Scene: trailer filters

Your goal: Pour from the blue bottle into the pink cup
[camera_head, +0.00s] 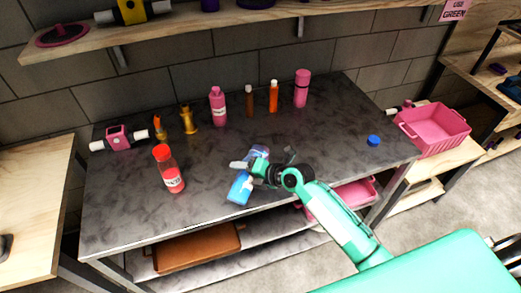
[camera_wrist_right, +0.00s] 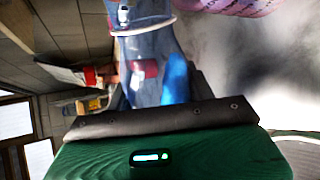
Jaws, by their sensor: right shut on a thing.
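The blue bottle (camera_head: 240,188) is at the front middle of the dark table in the head view, with a pale label on its side. My right gripper (camera_head: 258,168) is shut across its middle and hides part of it. In the right wrist view the clear and blue body (camera_wrist_right: 143,70) sits between the fingers. I cannot tell whether it touches the table. A pink cylinder (camera_head: 302,88) that may be the pink cup stands upright at the back right, apart from my gripper. A pink shape (camera_wrist_right: 235,5) is cut off in the wrist view. My left gripper is out of view.
A red-capped jar (camera_head: 172,172) stands to the left of the blue bottle. A pink bottle (camera_head: 218,106), a brown bottle (camera_head: 249,100) and an orange bottle (camera_head: 273,97) stand at the back. A blue disc (camera_head: 373,140) lies on the right, near a pink crate (camera_head: 432,130).

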